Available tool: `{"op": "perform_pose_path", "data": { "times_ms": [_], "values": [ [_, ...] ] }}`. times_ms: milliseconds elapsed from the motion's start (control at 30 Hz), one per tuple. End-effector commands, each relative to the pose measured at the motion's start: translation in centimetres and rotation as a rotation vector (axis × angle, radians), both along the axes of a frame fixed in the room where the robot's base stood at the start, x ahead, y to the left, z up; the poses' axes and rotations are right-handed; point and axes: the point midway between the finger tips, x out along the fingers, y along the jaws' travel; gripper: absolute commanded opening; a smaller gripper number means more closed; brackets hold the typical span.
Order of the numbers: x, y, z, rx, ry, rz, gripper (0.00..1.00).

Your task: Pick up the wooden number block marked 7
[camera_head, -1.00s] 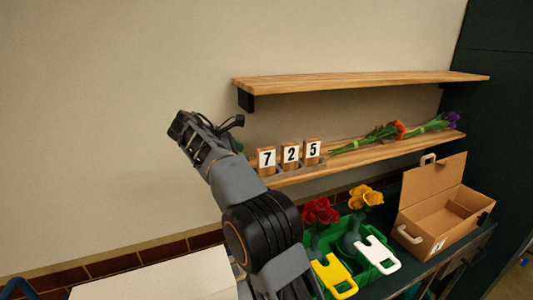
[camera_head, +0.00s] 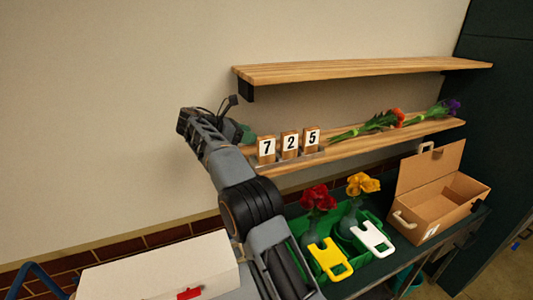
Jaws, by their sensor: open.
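The wooden number block marked 7 (camera_head: 266,148) stands upright at the left end of a row on the lower wooden shelf. The block marked 2 (camera_head: 290,143) and the block marked 5 (camera_head: 311,139) stand to its right. My gripper (camera_head: 245,133) is at the end of my raised arm, just left of and slightly above the 7 block. It is open with nothing seen in it. Its fingers are small and partly hidden, so I cannot tell whether they touch the block.
An upper shelf (camera_head: 350,70) overhangs the blocks. Flowers (camera_head: 380,122) lie on the lower shelf (camera_head: 400,136) to the right. Below are a green crate (camera_head: 345,252) with vases, red flowers (camera_head: 318,197) and yellow flowers (camera_head: 362,184), and an open cardboard box (camera_head: 425,215).

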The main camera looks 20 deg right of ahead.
Motion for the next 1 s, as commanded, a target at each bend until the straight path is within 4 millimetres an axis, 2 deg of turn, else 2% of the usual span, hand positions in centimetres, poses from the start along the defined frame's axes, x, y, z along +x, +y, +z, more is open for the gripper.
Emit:
{"op": "perform_pose_path", "data": {
  "times_ms": [100,367,700,1000],
  "values": [
    [0.0,-1.2,-0.5,0.0,0.001,-0.001,0.51],
    [-0.1,-2.4,-0.9,0.0,0.0,0.0,0.51],
    [-0.4,-6.2,-2.4,0.0,0.0,0.0,0.51],
    [-0.4,-6.7,-2.7,0.001,0.0,0.001,0.51]
  ]
}}
